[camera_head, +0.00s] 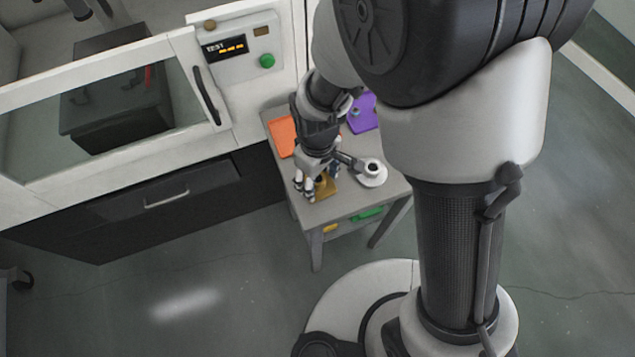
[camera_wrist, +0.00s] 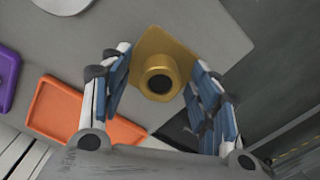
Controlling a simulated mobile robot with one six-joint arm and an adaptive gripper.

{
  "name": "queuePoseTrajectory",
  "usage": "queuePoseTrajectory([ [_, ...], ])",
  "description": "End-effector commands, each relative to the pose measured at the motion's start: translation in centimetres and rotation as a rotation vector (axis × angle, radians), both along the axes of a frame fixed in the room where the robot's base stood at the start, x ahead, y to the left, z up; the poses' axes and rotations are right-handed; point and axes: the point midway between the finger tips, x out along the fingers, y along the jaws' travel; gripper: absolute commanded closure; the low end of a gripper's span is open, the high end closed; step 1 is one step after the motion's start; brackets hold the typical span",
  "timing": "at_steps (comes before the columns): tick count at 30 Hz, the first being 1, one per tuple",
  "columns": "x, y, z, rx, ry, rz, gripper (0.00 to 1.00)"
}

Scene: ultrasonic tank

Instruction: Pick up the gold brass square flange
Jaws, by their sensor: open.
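The gold brass square flange (camera_wrist: 158,78) lies on the grey table, a square plate with a round raised hub and dark bore. In the wrist view it sits between the fingers of my gripper (camera_wrist: 163,95), which are apart on its left and right. I cannot tell whether a finger touches it. In the head view my gripper (camera_head: 316,188) points down at the table's front left part, and the flange (camera_head: 325,187) shows partly behind the fingers.
The grey table (camera_head: 345,205) also bears an orange tray (camera_head: 281,136), a purple tray (camera_head: 364,112) and a white round part (camera_head: 373,174). A green bin (camera_head: 368,214) and a yellow bin (camera_head: 330,228) show below the tabletop. A white cabinet with a control panel (camera_head: 238,48) stands to the left.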

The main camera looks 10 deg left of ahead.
Motion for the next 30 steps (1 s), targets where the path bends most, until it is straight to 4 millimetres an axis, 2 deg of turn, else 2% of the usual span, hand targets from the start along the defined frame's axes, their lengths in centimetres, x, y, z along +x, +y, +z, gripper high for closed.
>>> queuePoseTrajectory([
  [2, 0.0, 0.0, 0.1, 0.0, 0.0, 0.0, 0.45],
  [27, 0.0, 0.0, 0.11, 0.0, 0.0, 0.0, 1.0],
  [30, 0.0, 0.0, 0.11, 0.0, 0.0, 0.0, 1.0],
])
